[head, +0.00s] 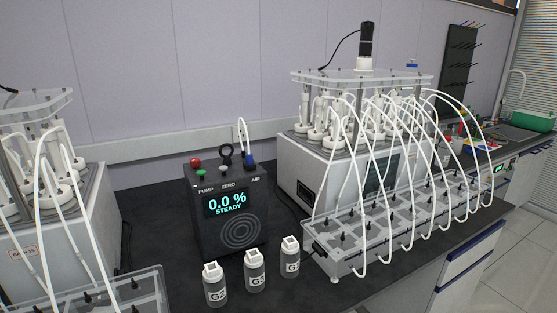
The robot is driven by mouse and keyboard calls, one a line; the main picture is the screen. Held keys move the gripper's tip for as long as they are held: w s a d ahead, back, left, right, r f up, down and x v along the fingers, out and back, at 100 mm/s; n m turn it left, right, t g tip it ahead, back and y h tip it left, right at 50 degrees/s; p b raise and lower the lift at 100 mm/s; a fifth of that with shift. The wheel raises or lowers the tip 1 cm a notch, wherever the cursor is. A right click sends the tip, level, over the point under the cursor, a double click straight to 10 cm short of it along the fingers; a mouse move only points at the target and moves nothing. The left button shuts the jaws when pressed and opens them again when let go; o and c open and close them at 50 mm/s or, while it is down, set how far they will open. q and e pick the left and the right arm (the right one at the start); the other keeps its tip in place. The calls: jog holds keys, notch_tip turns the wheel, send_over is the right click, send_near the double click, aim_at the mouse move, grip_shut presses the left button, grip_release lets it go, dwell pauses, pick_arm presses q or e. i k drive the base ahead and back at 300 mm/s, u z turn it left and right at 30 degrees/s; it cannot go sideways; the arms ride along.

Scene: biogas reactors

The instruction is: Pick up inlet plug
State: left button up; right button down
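A dark analyser box (230,213) stands on the bench, its display reading 0.0 % STEADY. On its top, a blue fitting (250,160) sits at the right end near the AIR label, with a white tube (242,132) arching up beside it. A black ring-shaped part (226,154) stands upright near the middle of the top. No label marks either part as the inlet plug, so I cannot tell which one it is. Neither of my grippers is in view.
Three white-capped bottles stand before the box: left (215,286), middle (255,272), right (290,258). A reactor unit (345,165) with arching white tubes and a clear tray (420,215) is at right. Another reactor unit (50,235) is at left. Bare black bench (150,205) lies between.

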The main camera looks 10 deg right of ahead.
aim_at(249, 157)
jog(key=u, duration=0.05)
jog(key=k, duration=0.4)
jog(key=u, duration=0.1)
jog(key=i, duration=0.9)
jog(key=u, duration=0.65)
